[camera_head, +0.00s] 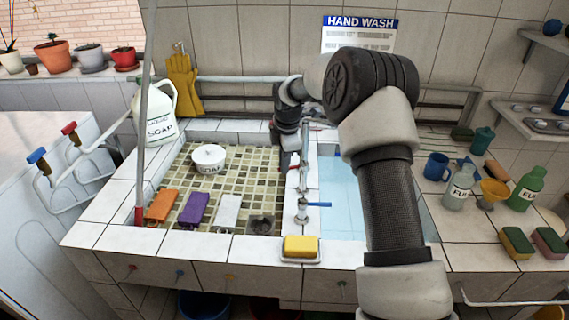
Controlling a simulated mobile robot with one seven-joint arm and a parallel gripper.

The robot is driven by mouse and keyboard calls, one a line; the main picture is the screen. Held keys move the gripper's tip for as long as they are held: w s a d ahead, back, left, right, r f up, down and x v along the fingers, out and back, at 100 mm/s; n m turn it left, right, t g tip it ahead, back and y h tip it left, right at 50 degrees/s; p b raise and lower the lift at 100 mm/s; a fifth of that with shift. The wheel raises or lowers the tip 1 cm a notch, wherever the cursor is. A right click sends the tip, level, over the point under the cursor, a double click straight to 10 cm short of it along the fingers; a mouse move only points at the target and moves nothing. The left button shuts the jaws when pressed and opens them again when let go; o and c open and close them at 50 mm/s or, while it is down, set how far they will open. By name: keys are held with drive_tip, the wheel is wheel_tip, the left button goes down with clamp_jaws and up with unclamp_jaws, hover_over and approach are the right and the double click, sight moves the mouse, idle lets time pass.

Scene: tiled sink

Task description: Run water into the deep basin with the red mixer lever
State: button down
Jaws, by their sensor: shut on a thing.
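A chrome mixer tap (304,180) stands on the white-tiled divider between two basins. A blue lever (318,204) sticks out to the right near its base. My gripper (287,164) points down on the left side of the tap, shut. A small patch of the red lever (295,168) shows at its fingertips; the rest of the lever is hidden. The left basin (215,190) has a mosaic floor with a dark drain (262,224). The right basin (342,195) is pale blue and partly hidden by my arm. No running stream can be made out.
In the left basin sit a white soap bowl (208,158) and orange (162,206), purple (194,209) and white (227,210) blocks. A yellow sponge (300,246) lies on the front rim. Bottles and a blue mug (436,166) crowd the right counter.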

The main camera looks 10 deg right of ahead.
drive_tip(key=c, duration=1.8)
unclamp_jaws()
drive_tip(key=s+r, duration=0.3)
drive_tip(key=r, duration=1.4)
drive_tip(key=shift+s+d+p, duration=0.15)
drive_tip(key=shift+d+p, duration=0.15)
drive_tip(key=shift+p, duration=0.15)
